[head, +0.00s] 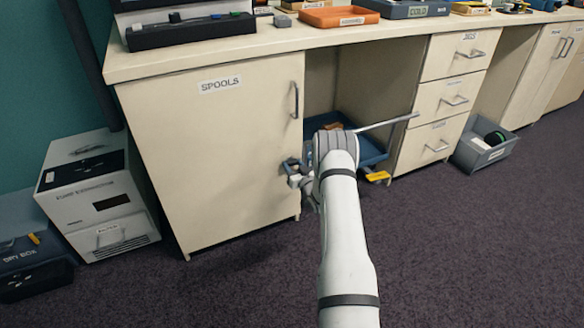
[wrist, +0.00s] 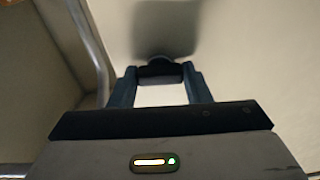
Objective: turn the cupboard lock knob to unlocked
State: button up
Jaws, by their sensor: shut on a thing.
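The cupboard door labelled SPOOLS (head: 222,140) is shut, with a vertical bar handle (head: 295,101) near its upper right edge. My gripper (head: 287,165) is at the lower right part of this door, below the handle. In the wrist view, the dark lock knob (wrist: 160,70) sits between the two fingers of my gripper (wrist: 160,78), against the pale door. The fingers touch it on both sides. The knob's marking and turn position cannot be made out. In the head view my gripper and wrist hide the knob.
An open bay right of the door holds a blue tray (head: 372,150) on the floor. Drawers (head: 442,99) stand further right, with a grey bin (head: 484,152) beside them. A white box (head: 95,190) stands left of the cupboard. The carpet in front is clear.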

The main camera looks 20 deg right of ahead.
jog(key=m+b, duration=0.1)
jog(key=m, duration=0.3)
jog(key=shift+a, duration=0.1)
jog(key=m, duration=0.4)
jog(key=shift+m, duration=0.3)
jog(key=m, duration=0.4)
jog(key=shift+m, duration=2.1)
jog(key=o, duration=1)
jog(key=s, duration=0.2)
jog(key=s+p, duration=0.1)
jog(key=s, duration=0.2)
jog(key=s+p, duration=0.1)
jog(key=s, duration=0.1)
jog(key=shift+s+d, duration=0.25)
jog(key=shift+s, duration=0.15)
